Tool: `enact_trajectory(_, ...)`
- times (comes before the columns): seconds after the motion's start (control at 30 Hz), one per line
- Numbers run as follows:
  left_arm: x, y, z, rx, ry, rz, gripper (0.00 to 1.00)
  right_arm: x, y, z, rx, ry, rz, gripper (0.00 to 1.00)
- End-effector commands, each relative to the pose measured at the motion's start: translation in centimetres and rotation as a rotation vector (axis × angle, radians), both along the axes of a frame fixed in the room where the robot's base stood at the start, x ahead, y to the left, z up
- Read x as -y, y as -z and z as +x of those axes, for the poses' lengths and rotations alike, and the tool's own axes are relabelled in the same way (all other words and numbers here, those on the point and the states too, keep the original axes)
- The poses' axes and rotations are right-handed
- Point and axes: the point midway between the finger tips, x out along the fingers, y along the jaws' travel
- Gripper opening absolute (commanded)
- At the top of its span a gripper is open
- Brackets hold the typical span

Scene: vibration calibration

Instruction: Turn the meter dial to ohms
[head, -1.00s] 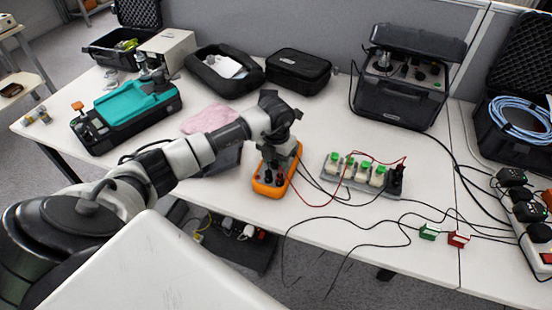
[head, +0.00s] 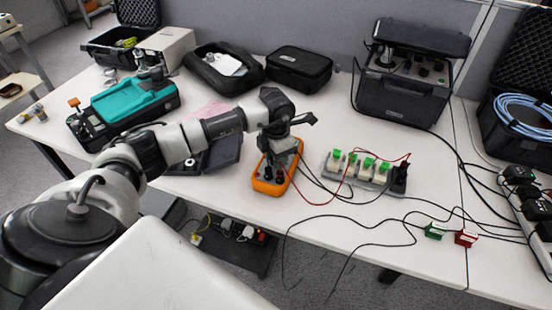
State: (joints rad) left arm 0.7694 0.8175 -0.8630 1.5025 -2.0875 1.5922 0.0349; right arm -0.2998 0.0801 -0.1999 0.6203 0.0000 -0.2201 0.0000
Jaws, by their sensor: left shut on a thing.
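The orange meter (head: 266,186) lies on the white table near its front edge, with leads plugged into its near end. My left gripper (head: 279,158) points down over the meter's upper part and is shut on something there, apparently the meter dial. The dial and its markings are hidden behind the gripper, so its setting cannot be read. My right gripper is not in view.
A grey block with several green-topped terminals (head: 362,168) stands right of the meter, with red and black leads between. A dark tray (head: 213,157) is left.

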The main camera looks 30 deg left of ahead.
Motion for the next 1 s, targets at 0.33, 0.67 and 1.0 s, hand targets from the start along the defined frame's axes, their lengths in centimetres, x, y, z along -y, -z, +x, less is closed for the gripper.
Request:
enact_trajectory(0.33,-0.01,0.0,0.07,0.002,0.156,-0.001,0.14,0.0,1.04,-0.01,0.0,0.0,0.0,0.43)
enact_trajectory(0.67,-0.01,-0.1,0.08,0.003,0.186,-0.002,0.14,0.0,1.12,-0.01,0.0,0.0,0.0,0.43)
enact_trajectory(1.0,0.0,-0.1,0.09,0.003,0.184,-0.002,0.55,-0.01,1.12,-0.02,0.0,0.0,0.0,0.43)
